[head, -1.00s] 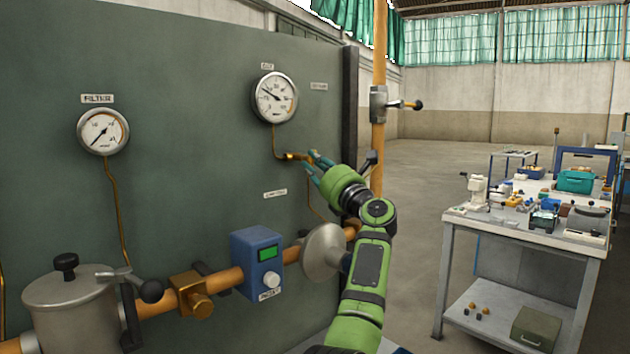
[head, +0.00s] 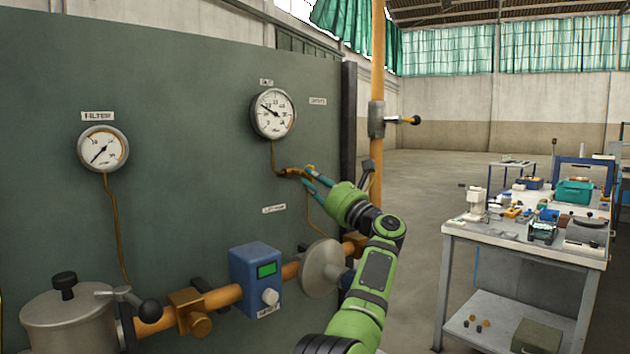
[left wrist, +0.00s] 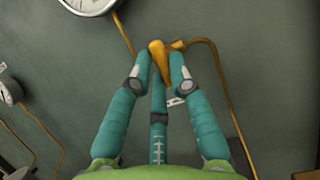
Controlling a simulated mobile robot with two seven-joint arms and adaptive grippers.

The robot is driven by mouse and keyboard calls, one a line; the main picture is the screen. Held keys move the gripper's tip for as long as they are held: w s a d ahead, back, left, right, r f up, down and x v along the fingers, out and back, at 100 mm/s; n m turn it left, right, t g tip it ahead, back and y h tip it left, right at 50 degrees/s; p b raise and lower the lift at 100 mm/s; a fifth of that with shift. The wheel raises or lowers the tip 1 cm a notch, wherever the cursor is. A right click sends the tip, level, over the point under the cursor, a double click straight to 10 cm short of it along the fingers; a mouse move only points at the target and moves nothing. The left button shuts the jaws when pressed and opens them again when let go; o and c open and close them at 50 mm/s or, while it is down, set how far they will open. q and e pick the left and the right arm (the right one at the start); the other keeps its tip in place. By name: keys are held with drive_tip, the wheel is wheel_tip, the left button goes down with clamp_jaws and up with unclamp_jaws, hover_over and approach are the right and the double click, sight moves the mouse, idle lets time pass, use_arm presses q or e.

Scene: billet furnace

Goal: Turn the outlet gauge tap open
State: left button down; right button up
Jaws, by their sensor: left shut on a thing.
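The outlet gauge (head: 273,113), a round white dial on the green panel, has a thin brass pipe running down from it. It is partly cut off at the top of the left wrist view (left wrist: 90,3). The outlet gauge tap (left wrist: 158,56), a small brass-yellow lever, sits on that pipe below the dial. My left gripper (head: 304,177) reaches it from the lower right. In the left wrist view its teal fingers (left wrist: 159,62) are shut on the tap lever, which stands between the fingertips. The fingers hide part of the tap. My right gripper is not in view.
The filter gauge (head: 103,148) is on the panel's left. Below run an orange pipe (head: 222,297), a blue box with a green display (head: 257,278) and a grey disc-shaped housing (head: 321,268). A vertical orange pipe (head: 377,70) stands right of the panel. A cluttered workbench (head: 515,240) is at right.

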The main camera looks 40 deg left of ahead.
use_arm(q)
drive_tip(key=c, duration=1.1)
unclamp_jaws()
drive_tip(key=shift+c, duration=0.2)
drive_tip(key=shift+d, duration=0.1)
drive_tip(key=v, duration=1.1)
drive_tip(key=shift+d, duration=0.35)
drive_tip(key=shift+s+f, duration=0.1)
drive_tip(key=shift+f, duration=0.05)
